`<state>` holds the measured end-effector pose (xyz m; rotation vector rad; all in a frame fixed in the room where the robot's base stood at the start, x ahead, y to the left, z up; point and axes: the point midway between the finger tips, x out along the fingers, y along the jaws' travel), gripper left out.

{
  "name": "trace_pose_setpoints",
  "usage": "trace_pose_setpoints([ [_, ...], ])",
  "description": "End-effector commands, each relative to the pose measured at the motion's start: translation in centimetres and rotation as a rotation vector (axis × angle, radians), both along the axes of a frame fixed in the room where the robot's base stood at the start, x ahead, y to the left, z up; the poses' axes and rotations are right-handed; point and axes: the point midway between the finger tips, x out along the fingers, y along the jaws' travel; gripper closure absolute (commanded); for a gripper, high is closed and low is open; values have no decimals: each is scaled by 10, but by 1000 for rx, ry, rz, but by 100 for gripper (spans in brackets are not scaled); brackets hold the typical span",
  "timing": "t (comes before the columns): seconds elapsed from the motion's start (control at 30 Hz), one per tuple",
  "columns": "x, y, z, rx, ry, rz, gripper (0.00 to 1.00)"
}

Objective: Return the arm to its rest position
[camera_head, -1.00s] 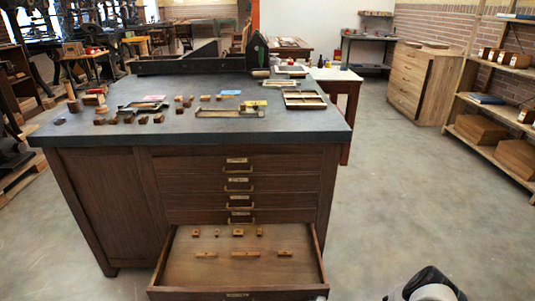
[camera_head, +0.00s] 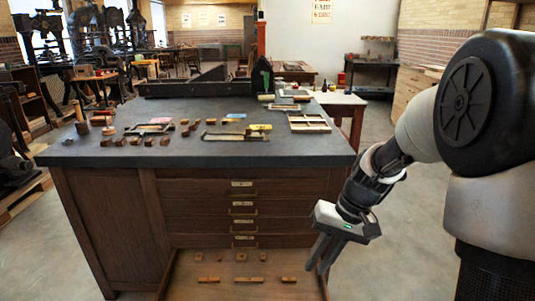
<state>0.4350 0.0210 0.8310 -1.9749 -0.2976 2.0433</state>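My arm comes in from the right side of the head view and bends down to my gripper (camera_head: 322,252). My gripper points downward at the right front of the wooden cabinet, over the right edge of the open drawer (camera_head: 215,270). Its fingers are seen from the side and overlap, so the gap between them is unclear. I see nothing held in it. Several small wooden blocks (camera_head: 240,256) lie in two rows inside the drawer. The drawer's front edge is cut off by the bottom of the picture.
The dark cabinet top (camera_head: 220,154) carries wooden blocks, a mallet (camera_head: 80,118), metal frames and a shallow divided tray (camera_head: 309,124). A white-topped table (camera_head: 340,100) stands behind to the right. The floor left of the cabinet is partly clear.

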Motion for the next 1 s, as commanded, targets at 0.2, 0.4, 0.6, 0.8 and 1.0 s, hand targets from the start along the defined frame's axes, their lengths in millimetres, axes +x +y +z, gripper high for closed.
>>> trace_pose_setpoints([
  [0.2, -54, -3, 78, -177, -168, 16, 85],
  [0.4, -105, -9, 119, -279, -316, 5, 85],
  [0.6, -138, -14, 137, -328, -424, -12, 85],
  [0.8, -162, -19, 145, -352, -514, -29, 85],
  [1.0, -165, -21, 190, -356, -521, -33, 85],
])
